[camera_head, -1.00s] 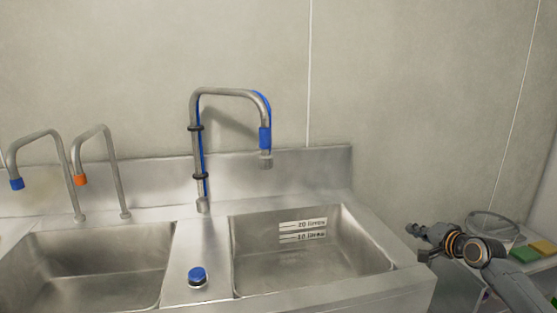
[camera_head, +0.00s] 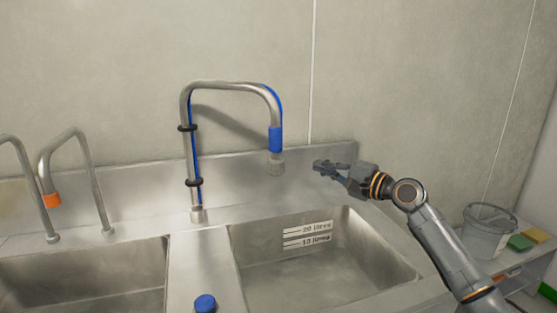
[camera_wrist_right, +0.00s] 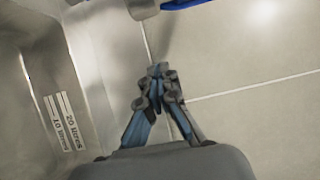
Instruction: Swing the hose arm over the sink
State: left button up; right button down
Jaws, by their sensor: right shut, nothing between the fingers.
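The hose arm (camera_head: 230,86) is a bent steel pipe with a blue hose along it, rising behind the sinks. Its outlet (camera_head: 276,150) has a blue collar and hangs above the back of the right sink (camera_head: 345,265). My right gripper (camera_head: 322,166) is shut and empty, to the right of the outlet and apart from it, above the right sink's back edge. In the right wrist view, the shut fingers (camera_wrist_right: 157,72) point towards the wall, and part of the outlet (camera_wrist_right: 142,8) shows at the top edge. My left gripper is not in view.
Two more bent taps stand at the left, one with an orange tip (camera_head: 52,201). A blue knob (camera_head: 205,303) sits between the left sink (camera_head: 85,280) and the right one. A clear bucket (camera_head: 488,232) and sponges (camera_head: 535,236) are at the right.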

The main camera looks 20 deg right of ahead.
jog(key=p+x, duration=0.2)
jog(key=x, duration=0.8)
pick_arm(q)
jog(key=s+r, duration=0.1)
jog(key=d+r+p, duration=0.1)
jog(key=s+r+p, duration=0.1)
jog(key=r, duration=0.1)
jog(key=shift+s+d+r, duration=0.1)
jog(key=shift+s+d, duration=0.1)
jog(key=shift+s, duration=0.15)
pick_arm(e)
jog(key=s+a, duration=0.2)
jog(key=s, duration=0.1)
jog(key=shift+s+a, duration=0.15)
jog(key=shift+s, duration=0.1)
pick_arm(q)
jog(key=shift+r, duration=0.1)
pick_arm(e)
jog(key=shift+r, duration=0.1)
